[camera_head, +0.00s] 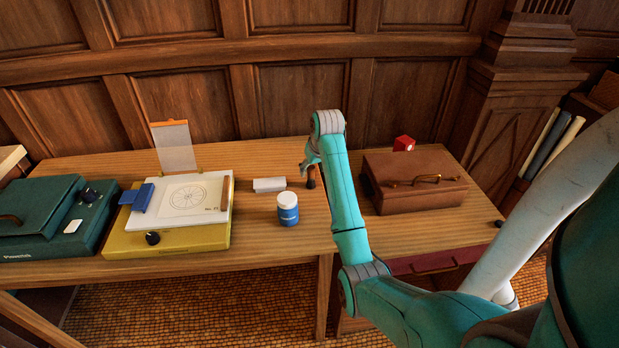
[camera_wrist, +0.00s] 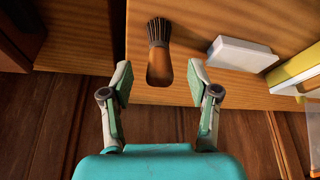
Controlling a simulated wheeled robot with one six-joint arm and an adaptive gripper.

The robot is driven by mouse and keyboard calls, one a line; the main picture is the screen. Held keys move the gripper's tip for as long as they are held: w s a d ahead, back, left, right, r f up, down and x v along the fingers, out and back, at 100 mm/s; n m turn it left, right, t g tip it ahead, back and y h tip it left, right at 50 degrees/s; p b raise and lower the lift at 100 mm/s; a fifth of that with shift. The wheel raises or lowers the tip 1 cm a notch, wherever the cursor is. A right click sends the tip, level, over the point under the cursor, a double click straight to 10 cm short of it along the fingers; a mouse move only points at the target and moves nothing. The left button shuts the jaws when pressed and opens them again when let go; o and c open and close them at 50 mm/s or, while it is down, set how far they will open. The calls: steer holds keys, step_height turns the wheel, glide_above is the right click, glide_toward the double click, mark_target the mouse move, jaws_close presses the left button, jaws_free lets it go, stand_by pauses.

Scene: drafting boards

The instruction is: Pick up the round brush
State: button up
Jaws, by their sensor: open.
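The round brush (camera_wrist: 159,36) has dark bristles and a wooden handle. In the wrist view it is in the upper middle, its handle end pointing back toward my gripper (camera_wrist: 160,84). My gripper is open, with one finger to each side of the handle end and a gap on both sides. In the head view my gripper (camera_head: 308,168) is low at the back of the table. There a small dark part of the brush (camera_head: 311,182) shows just under it; the rest is hidden by my arm.
A white block (camera_head: 270,184) lies left of the brush; it also shows in the wrist view (camera_wrist: 243,54). A blue jar with a white lid (camera_head: 288,211) stands in front. A yellow drafting box (camera_head: 180,240) is further left, a brown case (camera_head: 415,197) to the right. Wood panelling rises behind.

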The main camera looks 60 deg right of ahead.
mark_target(311, 177)
steer(key=shift+x, duration=2.9)
steer(key=shift+s+a, duration=0.1)
steer(key=shift+s, duration=0.05)
steer(key=shift+c, duration=0.2)
jaws_close()
